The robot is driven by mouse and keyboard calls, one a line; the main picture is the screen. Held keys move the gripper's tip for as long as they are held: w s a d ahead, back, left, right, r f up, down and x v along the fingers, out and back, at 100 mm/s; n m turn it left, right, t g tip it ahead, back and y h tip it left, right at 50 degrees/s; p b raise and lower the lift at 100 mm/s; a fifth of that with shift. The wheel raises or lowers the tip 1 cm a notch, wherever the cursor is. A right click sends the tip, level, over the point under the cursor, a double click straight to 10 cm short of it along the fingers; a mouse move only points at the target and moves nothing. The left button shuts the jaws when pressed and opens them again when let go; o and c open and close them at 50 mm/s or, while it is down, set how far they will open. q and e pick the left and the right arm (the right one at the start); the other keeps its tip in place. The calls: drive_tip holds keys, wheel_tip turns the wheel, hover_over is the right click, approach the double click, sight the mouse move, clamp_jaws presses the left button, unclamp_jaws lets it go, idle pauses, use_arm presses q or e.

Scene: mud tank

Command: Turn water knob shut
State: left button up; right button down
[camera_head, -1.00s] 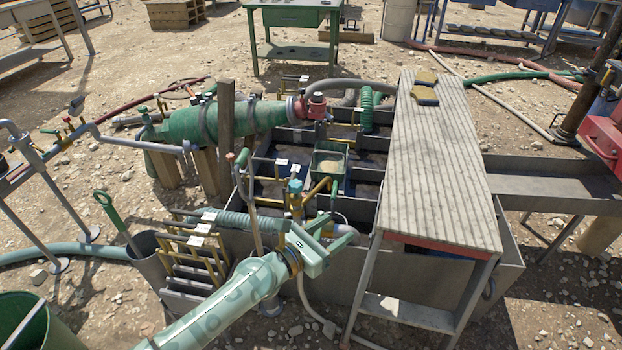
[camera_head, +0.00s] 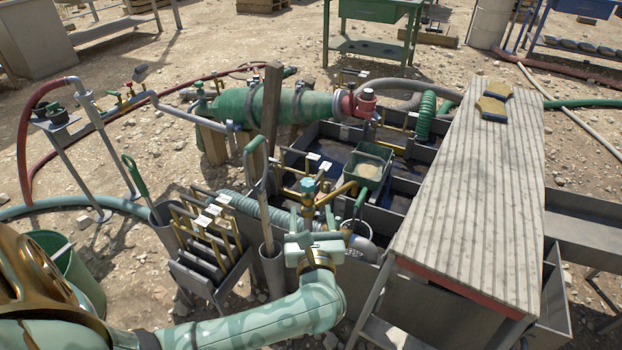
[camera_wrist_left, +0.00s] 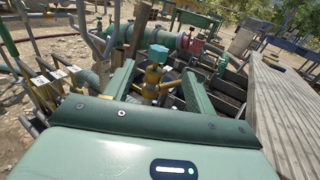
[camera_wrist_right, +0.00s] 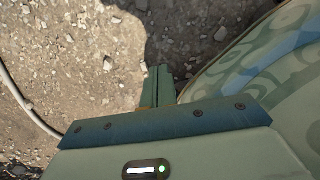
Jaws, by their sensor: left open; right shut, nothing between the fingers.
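A teal knob (camera_head: 308,185) sits on top of an upright brass valve (camera_head: 308,201) at the near side of the mud tank. My left gripper (camera_head: 312,216) is open just in front of the valve, its fingers pointing at it. In the left wrist view the teal knob (camera_wrist_left: 157,53) and brass valve (camera_wrist_left: 152,78) show between the two spread green fingers (camera_wrist_left: 158,68), not gripped. Whether a finger touches the valve is unclear. My right gripper (camera_wrist_right: 158,88) is shut and empty over stony ground, away from the knob.
A ribbed board table top (camera_head: 470,190) covers the tank's right side. A green bucket (camera_head: 362,170) hangs over the tank. A wooden-handled tool (camera_head: 262,185) and a rack of yellow-handled gates (camera_head: 205,235) stand left of the valve. A green cylinder (camera_head: 265,105) lies behind.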

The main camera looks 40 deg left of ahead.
sight(307, 178)
use_arm(q)
drive_tip(key=b+x, duration=0.1)
drive_tip(key=x, duration=0.3)
drive_tip(key=b+x, duration=0.1)
drive_tip(key=x, duration=0.2)
drive_tip(key=shift+w+a+f, duration=0.25)
drive_tip(key=shift+a, duration=0.05)
drive_tip(key=b+x, duration=0.2)
drive_tip(key=x, duration=0.2)
drive_tip(key=shift+w+a+r, duration=0.1)
drive_tip(key=shift+w+a, duration=0.1)
drive_tip(key=shift+a, duration=0.05)
drive_tip(key=shift+w+a+r, duration=0.1)
use_arm(e)
drive_tip(key=w+r+n+t+h, duration=0.1)
drive_tip(key=w+r, duration=0.3)
drive_tip(key=w, duration=1.1)
drive_tip(key=shift+w+a+n+t, duration=0.25)
drive_tip(key=shift+a+n+t, duration=0.1)
drive_tip(key=shift+n, duration=0.25)
drive_tip(key=shift+r, duration=0.1)
use_arm(q)
drive_tip(key=c, duration=1)
